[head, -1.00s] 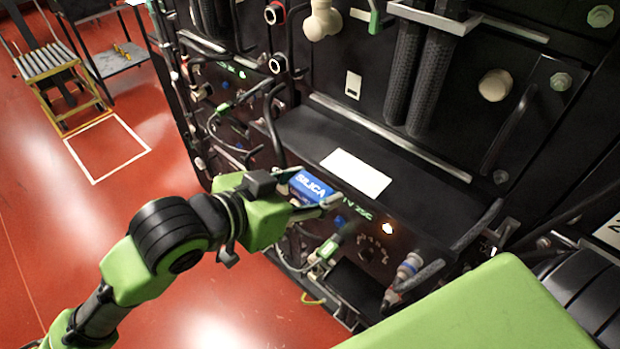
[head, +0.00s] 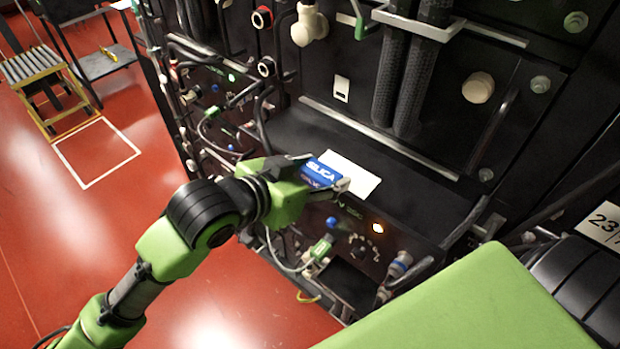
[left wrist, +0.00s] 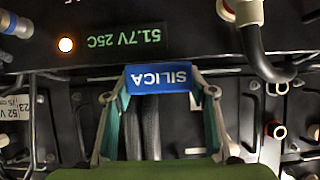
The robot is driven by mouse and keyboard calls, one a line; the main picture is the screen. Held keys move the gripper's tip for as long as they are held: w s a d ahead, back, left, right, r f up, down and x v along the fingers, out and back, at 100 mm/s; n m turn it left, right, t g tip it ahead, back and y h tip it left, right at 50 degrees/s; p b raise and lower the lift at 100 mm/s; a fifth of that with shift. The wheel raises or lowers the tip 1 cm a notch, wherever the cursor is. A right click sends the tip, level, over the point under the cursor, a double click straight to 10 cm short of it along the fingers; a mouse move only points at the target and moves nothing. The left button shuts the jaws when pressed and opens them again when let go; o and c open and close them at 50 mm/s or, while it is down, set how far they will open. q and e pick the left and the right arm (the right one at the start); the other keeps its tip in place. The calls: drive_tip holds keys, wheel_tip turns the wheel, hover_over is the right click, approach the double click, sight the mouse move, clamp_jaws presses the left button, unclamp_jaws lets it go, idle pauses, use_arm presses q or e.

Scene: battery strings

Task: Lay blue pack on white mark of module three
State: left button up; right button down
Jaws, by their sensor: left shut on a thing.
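The blue pack (head: 317,173), lettered SILICA, is held in my left gripper (head: 322,170). In the left wrist view, the fingers grip both ends of the blue pack (left wrist: 160,78), and its lettering is upside down. The white mark (head: 361,181) is a pale rectangle on the dark module top. The pack and fingers cover its left end in the head view. I cannot tell whether the pack touches the surface or hovers above it. My right gripper does not show.
The module's front carries a lit display (left wrist: 126,40), an amber lamp (head: 377,227) and cable plugs (head: 320,248). Two thick black hoses (head: 405,75) hang behind the shelf. A yellow step stool (head: 45,85) stands on the red floor at far left.

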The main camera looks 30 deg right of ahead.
sight(321, 171)
use_arm(q)
drive_tip(key=d, duration=0.2)
drive_tip(key=w+d, duration=0.1)
drive_tip(key=d, duration=0.1)
drive_tip(key=w+d, duration=0.1)
drive_tip(key=d, duration=0.1)
drive_tip(key=shift+w+d, duration=0.15)
drive_tip(key=shift+w, duration=0.1)
drive_tip(key=shift+f+b, duration=0.7)
drive_tip(key=shift+f, duration=0.65)
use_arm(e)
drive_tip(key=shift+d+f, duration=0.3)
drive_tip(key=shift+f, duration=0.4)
use_arm(q)
drive_tip(key=o, duration=1.2)
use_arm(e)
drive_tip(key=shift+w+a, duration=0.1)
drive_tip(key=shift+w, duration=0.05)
use_arm(q)
drive_tip(key=v, duration=1.2)
